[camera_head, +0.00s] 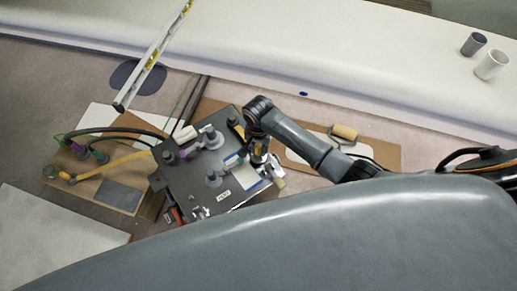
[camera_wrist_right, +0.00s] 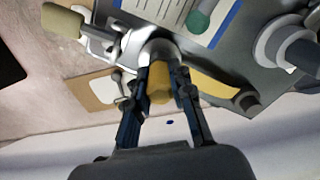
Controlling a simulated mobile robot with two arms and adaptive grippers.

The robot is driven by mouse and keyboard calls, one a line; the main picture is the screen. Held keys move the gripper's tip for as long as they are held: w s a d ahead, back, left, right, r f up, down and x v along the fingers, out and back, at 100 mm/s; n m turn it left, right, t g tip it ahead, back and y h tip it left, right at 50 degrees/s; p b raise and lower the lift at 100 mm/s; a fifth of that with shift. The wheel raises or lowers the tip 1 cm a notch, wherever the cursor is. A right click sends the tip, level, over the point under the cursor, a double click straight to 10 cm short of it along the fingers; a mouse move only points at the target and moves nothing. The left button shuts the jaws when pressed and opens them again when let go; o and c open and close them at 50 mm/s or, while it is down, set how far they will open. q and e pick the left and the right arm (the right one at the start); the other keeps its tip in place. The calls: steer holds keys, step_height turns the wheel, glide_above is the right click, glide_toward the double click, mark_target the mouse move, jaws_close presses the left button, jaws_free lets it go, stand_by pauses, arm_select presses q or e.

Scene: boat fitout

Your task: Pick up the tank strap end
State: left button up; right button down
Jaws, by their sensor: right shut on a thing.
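The tank (camera_head: 185,187) is a dark box with fittings, hoses and labels on its top. My right gripper (camera_head: 266,168) is at the tank's right side. In the right wrist view my right gripper (camera_wrist_right: 160,95) is shut on a yellow-orange piece, the tank strap end (camera_wrist_right: 159,82). Yellow strap (camera_wrist_right: 212,86) also shows to the right of the fingers, along the tank's edge. Part of the held end is hidden by the fingers. In the head view, a yellow strap (camera_head: 120,161) runs left from the tank. My left gripper is not in view.
A metal part with a cream grip (camera_wrist_right: 62,20) is close beside my right fingers. A roller (camera_head: 345,132) lies behind on a board. A spirit level (camera_head: 152,58) lies at the back left.

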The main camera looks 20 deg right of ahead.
steer(key=s+a+r, duration=0.7)
steer(key=s+r, duration=0.4)
steer(key=shift+s+a+r+p, duration=0.3)
steer(key=shift+s+r, duration=0.05)
steer(key=shift+s, duration=0.05)
